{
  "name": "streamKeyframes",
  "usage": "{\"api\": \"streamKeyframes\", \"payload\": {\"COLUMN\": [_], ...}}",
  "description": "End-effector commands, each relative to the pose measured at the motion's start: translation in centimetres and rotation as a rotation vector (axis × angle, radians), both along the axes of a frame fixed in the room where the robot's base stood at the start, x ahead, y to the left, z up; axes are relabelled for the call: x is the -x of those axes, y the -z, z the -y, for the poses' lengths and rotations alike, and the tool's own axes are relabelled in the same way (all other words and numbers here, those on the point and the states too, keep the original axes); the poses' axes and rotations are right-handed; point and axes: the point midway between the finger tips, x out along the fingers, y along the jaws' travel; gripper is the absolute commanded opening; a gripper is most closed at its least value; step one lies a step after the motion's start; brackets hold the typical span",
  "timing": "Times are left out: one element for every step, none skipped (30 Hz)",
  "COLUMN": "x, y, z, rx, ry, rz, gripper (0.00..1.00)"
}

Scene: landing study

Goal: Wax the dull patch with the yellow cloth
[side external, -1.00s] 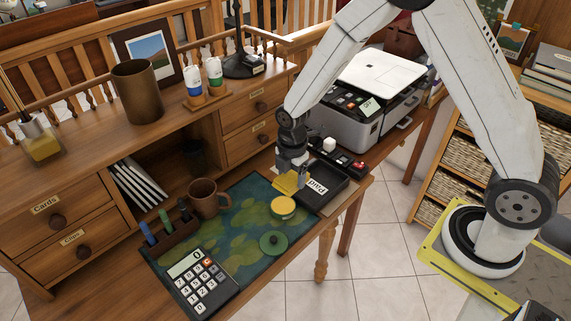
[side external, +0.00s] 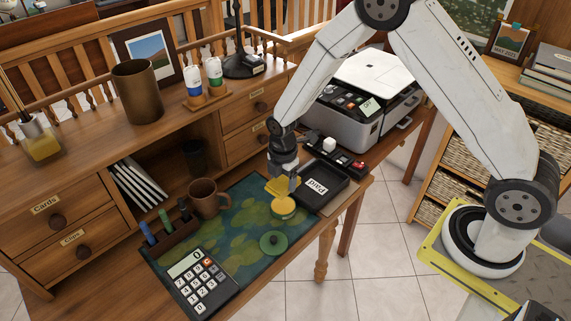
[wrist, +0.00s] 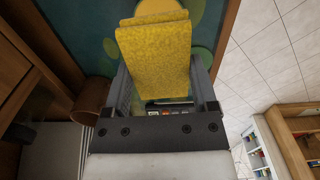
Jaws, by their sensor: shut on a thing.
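The yellow cloth (side external: 279,187), a folded pad, is gripped between the fingers of my gripper (side external: 285,181). In the wrist view the cloth (wrist: 155,50) fills the space between the fingers (wrist: 157,75). In the side view it is at the far edge of an open round tin (side external: 283,208) with a yellow filling; I cannot tell whether they touch. A green round lid with a knob (side external: 273,243) lies nearer on the mat. I cannot make out the dull patch for certain.
A dark tray with a white label (side external: 333,199) stands right of the tin. A printer (side external: 358,112) is behind.

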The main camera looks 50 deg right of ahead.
Motion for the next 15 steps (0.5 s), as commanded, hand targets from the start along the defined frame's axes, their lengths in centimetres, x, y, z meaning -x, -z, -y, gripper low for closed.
{"api": "streamKeyframes", "payload": {"x": [-0.1, -0.1, -0.1, -0.1, -0.1, -0.1, -0.1, -0.1, -0.1, -0.1, -0.1, -0.1, -0.1, -0.1, -0.1], "y": [0.1, 0.2, 0.2, 0.2, 0.2, 0.2, 0.2, 0.3, 0.3, 0.4, 0.5, 0.6, 0.8, 0.9, 1.1], "z": [0.0, 0.0, 0.0, 0.0, 0.0, 0.0, 0.0, 0.0, 0.0, 0.0, 0.0, 0.0, 0.0, 0.0, 0.0], "rx": [0.000, 0.000, 0.000, 0.000, 0.000, 0.000, 0.000, 0.000, 0.000, 0.000, 0.000, 0.000, 0.000, 0.000, 0.000], "ry": [0.000, 0.000, 0.000, 0.000, 0.000, 0.000, 0.000, 0.000, 0.000, 0.000, 0.000, 0.000, 0.000, 0.000, 0.000], "rz": [0.000, 0.000, 0.000, 0.000, 0.000, 0.000, 0.000, 0.000, 0.000, 0.000, 0.000, 0.000, -0.001, -0.001, -0.002], "gripper": [0.09, 0.09, 0.09, 0.09, 0.09, 0.09, 0.09, 0.09, 0.09, 0.09, 0.09, 0.09, 0.09, 0.09, 0.09]}}
